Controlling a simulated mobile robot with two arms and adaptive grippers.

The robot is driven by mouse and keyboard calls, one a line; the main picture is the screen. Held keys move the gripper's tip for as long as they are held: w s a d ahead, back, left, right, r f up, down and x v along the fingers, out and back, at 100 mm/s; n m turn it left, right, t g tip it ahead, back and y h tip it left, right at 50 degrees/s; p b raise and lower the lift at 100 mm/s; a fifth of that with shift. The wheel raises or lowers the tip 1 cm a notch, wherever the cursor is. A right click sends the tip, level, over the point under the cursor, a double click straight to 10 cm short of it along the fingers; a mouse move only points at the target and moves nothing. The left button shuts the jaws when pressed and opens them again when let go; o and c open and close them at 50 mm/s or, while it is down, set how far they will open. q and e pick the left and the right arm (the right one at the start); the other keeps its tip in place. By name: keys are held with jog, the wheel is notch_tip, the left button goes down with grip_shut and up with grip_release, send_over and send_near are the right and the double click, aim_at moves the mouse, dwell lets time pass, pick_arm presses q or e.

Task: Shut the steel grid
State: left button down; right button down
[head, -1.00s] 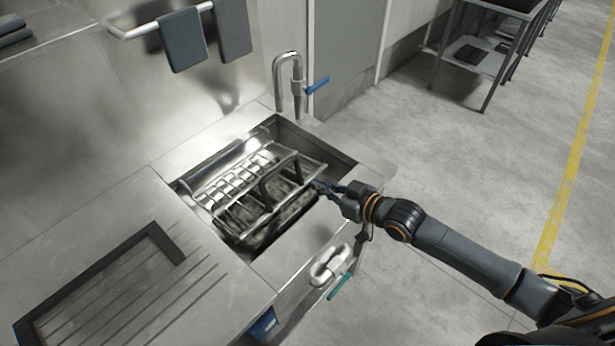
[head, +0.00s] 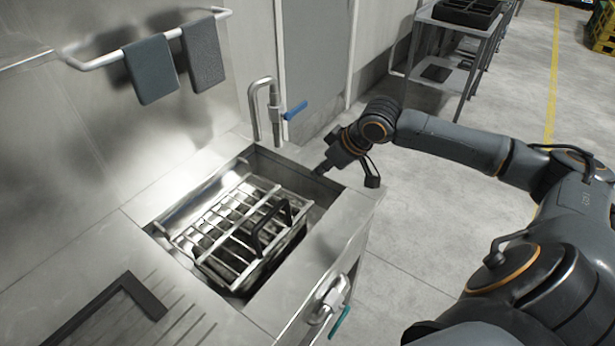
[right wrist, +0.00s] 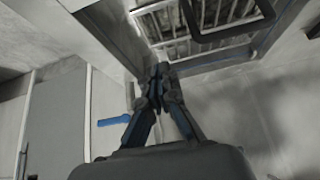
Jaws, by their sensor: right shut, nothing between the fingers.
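The steel grid (head: 238,225) lies over the basket (head: 245,283) in the sink, its bars looking about level with the basket's top. A dark handle (head: 262,238) stands up at its right side. The grid (right wrist: 190,20) also shows at the top of the right wrist view, with the dark handle (right wrist: 235,25). My right gripper (head: 319,170) is shut and empty at the sink's far right corner, apart from the grid. Its fingertips (right wrist: 162,70) meet in the right wrist view. My left gripper is not in view.
A tap (head: 262,110) with a blue lever (head: 296,109) stands behind the sink, close to my right gripper. A ribbed drainboard (head: 165,325) is at the lower left. Towels (head: 150,70) hang on a wall rail. Open floor lies to the right.

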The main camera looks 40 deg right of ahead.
jog(key=w+a+f+p, duration=0.1)
jog(key=w+f, duration=0.2)
jog(key=f, duration=0.8)
jog(key=shift+w, duration=0.25)
jog(key=shift+a, duration=0.1)
notch_tip(320, 180, down, 7)
jog(key=b, duration=0.1)
jog(key=shift+s+b, duration=0.3)
jog(key=shift+s, duration=0.05)
jog(key=shift+f, duration=0.15)
